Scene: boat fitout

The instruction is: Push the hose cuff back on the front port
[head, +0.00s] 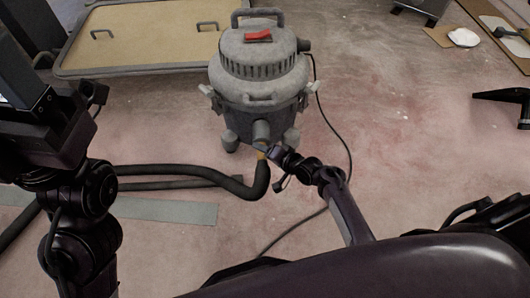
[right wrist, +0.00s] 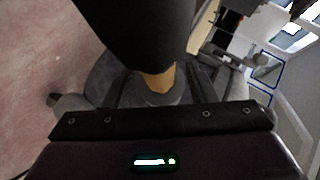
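The grey shop vacuum (head: 258,75) stands in the middle of the head view. Its front port (head: 262,131) is a short grey stub facing me. The black hose (head: 238,189) bends up to the port, with a tan band (head: 262,155) between hose and port. The right wrist view shows the dark hose end (right wrist: 140,35), the tan band (right wrist: 158,80) and a grey ring below it. I cannot tell how far the cuff sits on the port. My right gripper (head: 273,153) is right at this joint; its fingertips are not clear. My left gripper (head: 25,70) is raised at the far left, fingers not distinguishable.
A framed tan panel (head: 140,38) with handles lies behind the vacuum. A black cord (head: 343,150) runs along the floor on the right. A grey strip (head: 170,212) lies under the hose. A black tool (head: 505,96) is at far right. The floor right of the vacuum is mostly clear.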

